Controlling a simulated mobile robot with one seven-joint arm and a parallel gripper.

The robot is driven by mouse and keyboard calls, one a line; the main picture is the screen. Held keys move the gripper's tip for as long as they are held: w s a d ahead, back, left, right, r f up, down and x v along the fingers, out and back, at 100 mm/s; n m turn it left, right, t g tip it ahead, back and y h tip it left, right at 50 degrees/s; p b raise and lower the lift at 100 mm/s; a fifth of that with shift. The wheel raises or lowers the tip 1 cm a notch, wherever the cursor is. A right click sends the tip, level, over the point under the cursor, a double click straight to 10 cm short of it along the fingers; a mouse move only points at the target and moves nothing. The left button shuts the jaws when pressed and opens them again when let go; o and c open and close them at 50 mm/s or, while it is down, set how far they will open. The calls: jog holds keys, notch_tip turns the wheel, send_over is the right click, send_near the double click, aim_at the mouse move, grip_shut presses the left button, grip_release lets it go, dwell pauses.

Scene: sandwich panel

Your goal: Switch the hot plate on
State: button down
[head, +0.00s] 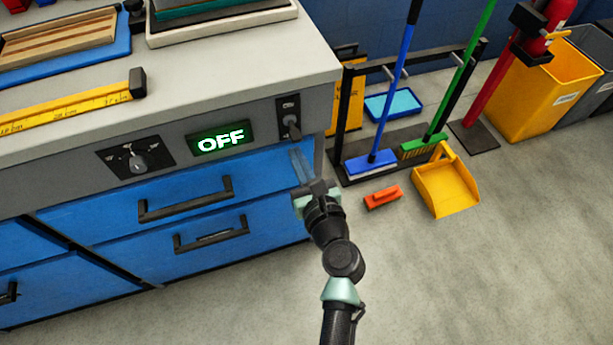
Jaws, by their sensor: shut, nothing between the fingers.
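A lit display (220,139) on the front of the grey workbench reads OFF in green letters. To its right is a small dark plate with a lever switch (291,124), whose lever points downward. To its left is a dark plate with a grey rotary knob (138,161). My gripper (297,154) is shut and empty, its fingers just below the lever switch, in front of the blue drawer. I cannot tell whether the fingertips touch the lever. I cannot clearly identify a hot plate surface on the bench top.
Blue drawers (90,222) with dark handles lie below the panel. A yellow ruler (70,103) and trays lie on the bench (230,70). A broom rack, an orange brush (382,197) and a yellow dustpan (447,186) stand right. The floor in front is clear.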

aim_at(294, 131)
jog(key=shift+s+d+r+p, duration=0.1)
jog(key=shift+s+r+p, duration=0.15)
jog(key=shift+r, duration=0.6)
jog(key=shift+s+d+r+p, duration=0.1)
jog(key=shift+s+r, duration=0.1)
jog(key=shift+r, duration=0.65)
